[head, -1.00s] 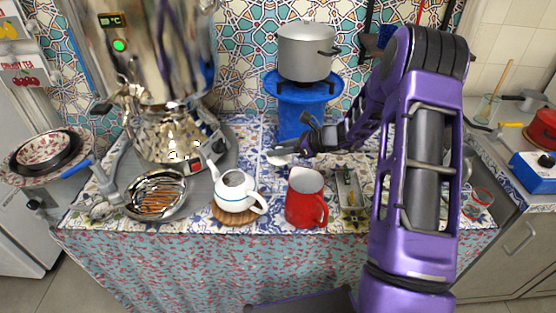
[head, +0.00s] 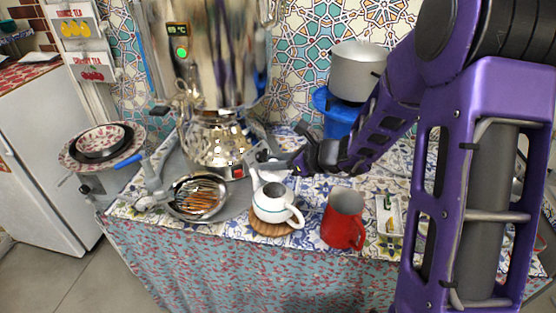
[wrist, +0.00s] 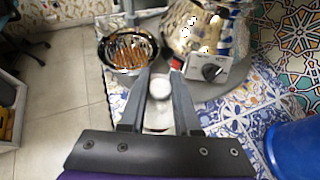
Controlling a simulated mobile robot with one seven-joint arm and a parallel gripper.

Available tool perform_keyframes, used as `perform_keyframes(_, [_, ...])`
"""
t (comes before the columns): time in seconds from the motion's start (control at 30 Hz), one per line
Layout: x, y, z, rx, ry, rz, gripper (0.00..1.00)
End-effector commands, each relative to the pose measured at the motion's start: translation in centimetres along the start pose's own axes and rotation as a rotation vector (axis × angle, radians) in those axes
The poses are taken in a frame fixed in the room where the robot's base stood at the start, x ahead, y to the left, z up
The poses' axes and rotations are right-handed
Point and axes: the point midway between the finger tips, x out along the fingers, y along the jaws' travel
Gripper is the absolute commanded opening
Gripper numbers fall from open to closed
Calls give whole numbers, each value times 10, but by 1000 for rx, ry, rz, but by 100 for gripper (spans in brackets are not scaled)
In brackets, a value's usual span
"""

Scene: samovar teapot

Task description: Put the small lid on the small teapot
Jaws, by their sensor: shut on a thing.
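The small white teapot (head: 272,207) stands upright on a round wooden trivet (head: 268,229) near the table's front edge, its top opening uncovered. My gripper (head: 283,161) is shut on the small white lid (head: 268,168), which it holds up behind and above the teapot in the head view, apart from it. In the wrist view the lid (wrist: 158,112) sits between the two fingers of my gripper (wrist: 160,82), its rounded knob near the tips. The fingers and the dark palm hide part of the lid there. I cannot make out the white teapot in the wrist view.
A red pitcher (head: 343,224) stands right of the teapot, with a small tray (head: 390,222) beyond it. A pan (head: 198,198) with a metal strainer is at left. The samovar (head: 212,60) rises behind. A blue stand (head: 338,114) carries a grey pot (head: 357,70).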

Motion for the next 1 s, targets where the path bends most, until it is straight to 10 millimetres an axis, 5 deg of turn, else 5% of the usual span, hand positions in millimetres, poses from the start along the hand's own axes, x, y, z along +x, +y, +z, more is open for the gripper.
perform_keyframes(0.5, [22,0,-41,0,0,0,0])
perform_keyframes(1.0, [24,-1,-44,0,0,1,0])
